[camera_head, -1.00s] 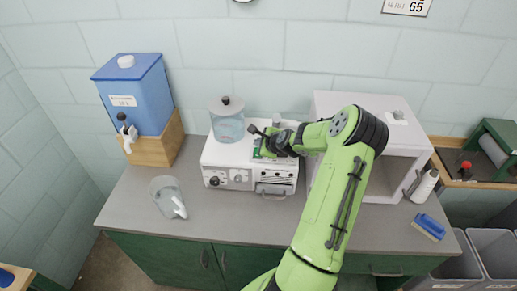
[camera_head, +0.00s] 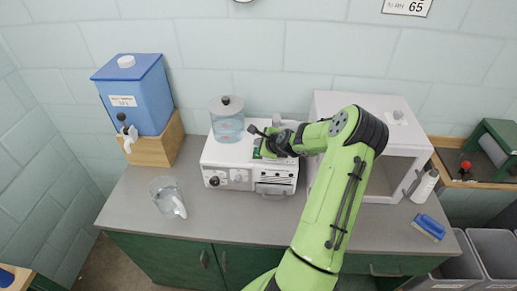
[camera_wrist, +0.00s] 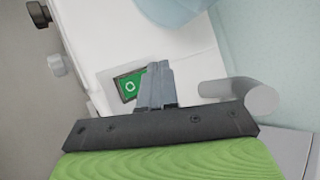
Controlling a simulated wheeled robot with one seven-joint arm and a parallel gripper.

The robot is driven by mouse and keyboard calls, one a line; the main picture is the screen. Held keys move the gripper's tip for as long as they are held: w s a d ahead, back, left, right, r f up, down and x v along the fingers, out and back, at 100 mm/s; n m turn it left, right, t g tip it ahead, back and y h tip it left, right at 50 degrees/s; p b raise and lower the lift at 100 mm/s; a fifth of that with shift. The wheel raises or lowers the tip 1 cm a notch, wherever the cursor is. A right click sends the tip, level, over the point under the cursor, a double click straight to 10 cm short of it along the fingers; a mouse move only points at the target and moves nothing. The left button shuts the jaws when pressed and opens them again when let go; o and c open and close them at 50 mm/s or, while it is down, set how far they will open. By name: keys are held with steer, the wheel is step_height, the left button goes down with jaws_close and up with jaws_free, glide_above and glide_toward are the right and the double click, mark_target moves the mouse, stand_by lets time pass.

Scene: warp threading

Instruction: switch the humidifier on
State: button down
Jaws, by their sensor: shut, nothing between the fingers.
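The humidifier (camera_head: 228,163) is a white box on the grey counter, with a clear lidded water tank (camera_head: 227,122) on top and knobs (camera_head: 214,181) on its front. A green panel with a pale ring mark (camera_wrist: 130,86) is on its top face in the wrist view; I take it to be the switch. My gripper (camera_wrist: 158,70) is shut and empty, its fingertips over or beside the panel's edge and partly covering it. I cannot tell whether they touch it. In the head view my gripper (camera_head: 258,134) is above the right part of the humidifier.
A white open-fronted box (camera_head: 385,180) stands close to the right. A clear pitcher (camera_head: 166,196) stands at front left, and a blue tank (camera_head: 135,95) on a wooden stand behind it. A blue brush (camera_head: 429,227) lies at right. The front counter is mostly clear.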

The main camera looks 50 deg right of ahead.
stand_by(0.3)
steer(key=shift+f, duration=0.4)
steer(key=shift+f+b, duration=0.1)
steer(key=shift+b, duration=0.25)
steer(key=shift+s+a+f+b, duration=0.1)
steer(key=shift+s+f+b, duration=0.1)
steer(key=shift+f, duration=0.2)
steer(key=shift+s+a+f+b, duration=0.1)
steer(key=shift+s+f+b, duration=0.1)
steer(key=shift+f, duration=0.15)
stand_by(0.5)
steer(key=shift+w+r, duration=0.1)
steer(key=shift+w+d+r+p, duration=0.1)
steer(key=shift+w+r+p, duration=0.15)
steer(key=shift+r+p, duration=0.5)
steer(key=shift+w+d, duration=0.15)
steer(key=shift+w, duration=0.1)
steer(key=shift+r, duration=0.15)
